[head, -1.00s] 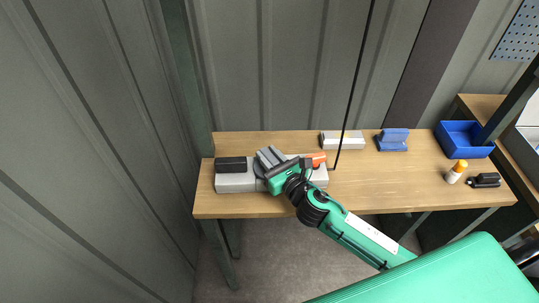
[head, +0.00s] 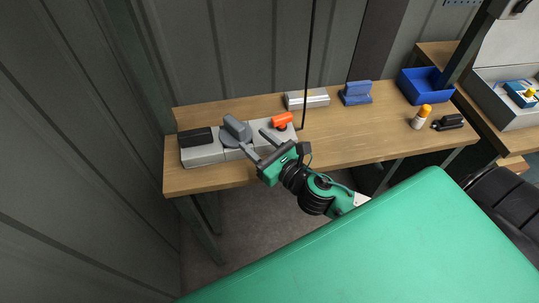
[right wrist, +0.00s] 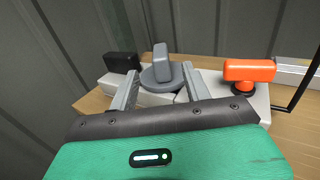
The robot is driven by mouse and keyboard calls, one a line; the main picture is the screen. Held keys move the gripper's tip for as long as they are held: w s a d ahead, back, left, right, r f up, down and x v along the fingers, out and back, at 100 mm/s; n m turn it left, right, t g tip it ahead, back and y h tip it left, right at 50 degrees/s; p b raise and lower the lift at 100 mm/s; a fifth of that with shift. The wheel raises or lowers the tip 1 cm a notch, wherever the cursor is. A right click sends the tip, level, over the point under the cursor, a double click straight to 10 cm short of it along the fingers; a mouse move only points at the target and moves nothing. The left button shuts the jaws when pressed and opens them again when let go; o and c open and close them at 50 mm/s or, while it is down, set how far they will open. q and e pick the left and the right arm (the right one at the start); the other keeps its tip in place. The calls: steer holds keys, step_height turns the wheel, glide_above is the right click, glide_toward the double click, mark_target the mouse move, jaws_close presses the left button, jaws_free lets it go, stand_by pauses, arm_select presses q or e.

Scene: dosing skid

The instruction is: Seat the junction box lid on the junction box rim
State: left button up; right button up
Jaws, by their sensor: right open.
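No part is clearly recognisable as the junction box lid or its rim. A pale grey unit (head: 202,155) stands along the left of the bench. It carries a black block (head: 195,137) at its left, a dark grey round piece with an upright grip (head: 236,130) in its middle, and an orange T-shaped handle (head: 282,120) at its right. My right gripper (head: 257,146) is open and empty, just in front of the grey round piece. In the right wrist view, that piece (right wrist: 161,72) shows beyond and between the fingers, apparently clear of them. My left gripper is out of view.
Behind the unit lies a silver box (head: 307,99), with a blue stand (head: 356,93) and a blue bin (head: 425,87) to its right. A thin black pole (head: 308,65) rises beside the unit. The bench's middle front is clear.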

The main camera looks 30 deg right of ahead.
steer(key=shift+b+v, duration=0.55)
steer(key=shift+v, duration=1.7)
